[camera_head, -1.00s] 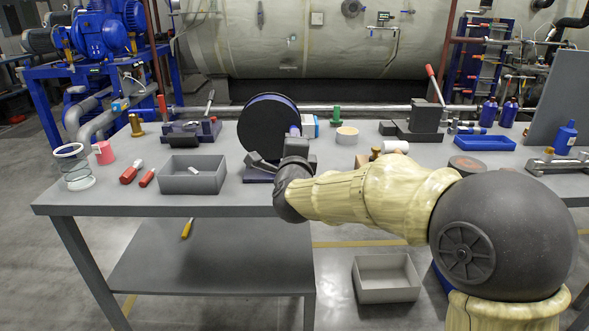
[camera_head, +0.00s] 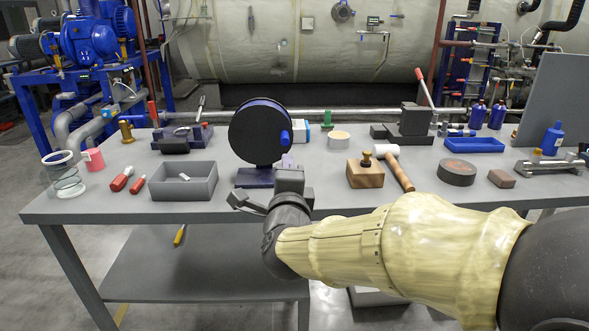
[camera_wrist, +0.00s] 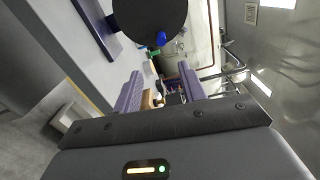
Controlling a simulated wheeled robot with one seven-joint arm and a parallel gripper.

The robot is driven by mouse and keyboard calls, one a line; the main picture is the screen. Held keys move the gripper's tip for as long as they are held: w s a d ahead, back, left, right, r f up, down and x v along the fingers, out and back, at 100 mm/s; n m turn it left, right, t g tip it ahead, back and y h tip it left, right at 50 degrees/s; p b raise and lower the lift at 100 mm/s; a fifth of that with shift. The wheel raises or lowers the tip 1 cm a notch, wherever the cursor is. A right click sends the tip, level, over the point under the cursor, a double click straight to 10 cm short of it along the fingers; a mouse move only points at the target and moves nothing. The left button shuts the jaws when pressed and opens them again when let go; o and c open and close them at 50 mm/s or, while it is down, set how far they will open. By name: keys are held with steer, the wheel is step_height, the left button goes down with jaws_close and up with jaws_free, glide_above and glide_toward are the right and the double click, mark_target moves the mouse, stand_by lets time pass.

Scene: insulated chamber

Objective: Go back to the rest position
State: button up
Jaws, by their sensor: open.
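My gripper (camera_wrist: 161,90) is open and empty, with its two purple fingers apart in the wrist view. In the head view my gripper (camera_head: 287,162) is mostly hidden behind its dark wrist body, just right of the black reel's base. The large black reel (camera_head: 258,132) with a blue knob stands upright on a dark base on the bench. It also shows in the wrist view (camera_wrist: 150,14), beyond the fingers. I see no contact between the gripper and the reel, but the exact gap is hard to tell.
The grey bench (camera_head: 110,205) carries a grey bin (camera_head: 183,190) and red-handled tools at left. A wooden block (camera_head: 366,176), a mallet (camera_head: 400,172), a dark round disc (camera_head: 456,174) and a blue tray (camera_head: 474,145) stand at right. The bench's front edge runs behind my arm.

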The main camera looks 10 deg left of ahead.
steer(key=d+f+n+g+h, duration=0.2)
steer(key=d+f+n+g, duration=0.65)
steer(key=d+f, duration=0.65)
steer(key=s+d+f+n+g+h, duration=0.2)
steer(key=s+d+f+n+g, duration=0.15)
steer(key=s+d+f, duration=0.35)
steer(key=s+d+f+n+g+h, duration=0.1)
steer(key=s+d+f+n+g, duration=0.25)
steer(key=s+d, duration=0.6)
step_height(320, 180, up, 31)
steer(key=w+p, duration=0.1)
steer(key=p, duration=3)
steer(key=shift+w+a+t+p, duration=0.15)
steer(key=shift+w+t+p, duration=0.05)
steer(key=shift+t+p, duration=0.2)
